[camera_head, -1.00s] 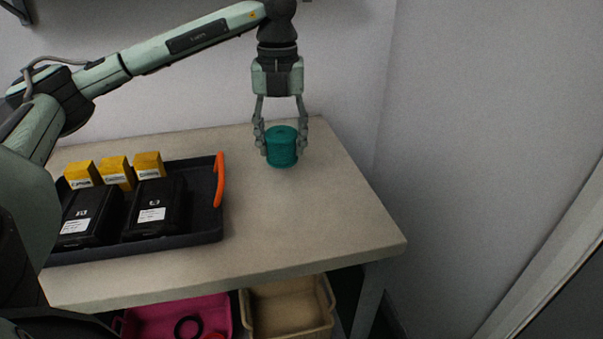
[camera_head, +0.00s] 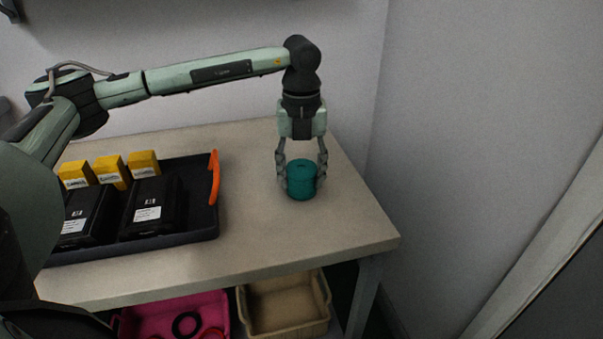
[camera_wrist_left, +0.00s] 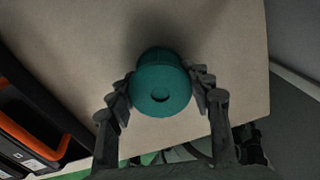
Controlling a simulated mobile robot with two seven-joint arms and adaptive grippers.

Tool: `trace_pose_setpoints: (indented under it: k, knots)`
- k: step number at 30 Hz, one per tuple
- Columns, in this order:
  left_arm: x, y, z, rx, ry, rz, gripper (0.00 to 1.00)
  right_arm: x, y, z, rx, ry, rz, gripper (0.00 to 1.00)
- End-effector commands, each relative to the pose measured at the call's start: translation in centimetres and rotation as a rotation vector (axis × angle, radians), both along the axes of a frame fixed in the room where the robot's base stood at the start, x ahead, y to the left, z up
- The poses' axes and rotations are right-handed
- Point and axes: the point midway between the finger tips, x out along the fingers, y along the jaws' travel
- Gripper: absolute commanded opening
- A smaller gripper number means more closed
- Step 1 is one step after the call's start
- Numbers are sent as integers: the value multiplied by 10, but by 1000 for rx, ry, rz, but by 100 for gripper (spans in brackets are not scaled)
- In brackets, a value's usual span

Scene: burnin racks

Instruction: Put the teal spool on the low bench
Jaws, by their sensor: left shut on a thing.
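The teal spool (camera_head: 301,182) is upright between the fingers of my left gripper (camera_head: 302,170), which is shut on it. It is at the right part of the bench top (camera_head: 262,222); I cannot tell for sure whether its base touches the surface. In the left wrist view the teal spool (camera_wrist_left: 160,84) fills the space between the fingertips of the left gripper (camera_wrist_left: 162,90), with a dark shadow on the bench beyond it. My right gripper is not in view.
A black tray (camera_head: 130,246) with an orange handle (camera_head: 214,178) stands to the left, holding yellow boxes (camera_head: 109,170) and black boxes (camera_head: 152,210). Below the bench are a pink bin (camera_head: 218,306) and a beige bin (camera_head: 286,328). A wall (camera_head: 460,150) rises at the right. Bench space around the spool is clear.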

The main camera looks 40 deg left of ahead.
Motion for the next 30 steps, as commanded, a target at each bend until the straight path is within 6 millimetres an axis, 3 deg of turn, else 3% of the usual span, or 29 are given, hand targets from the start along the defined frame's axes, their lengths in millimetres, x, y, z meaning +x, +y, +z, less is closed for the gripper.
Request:
trace_pose_setpoints:
  k: [2,3,8,20,24,30]
  knots:
    - [0,0,-2,0,0,0,16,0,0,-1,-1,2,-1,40]
    - [0,0,-2,0,0,0,51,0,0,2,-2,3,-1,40]
    - [0,0,-2,0,0,0,71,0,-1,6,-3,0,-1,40]
    - [0,0,4,0,-1,0,71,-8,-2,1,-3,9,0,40]
    - [1,0,26,-1,-4,-1,71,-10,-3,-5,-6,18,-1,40]
    - [1,0,71,-1,-5,-1,71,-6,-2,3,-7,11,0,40]
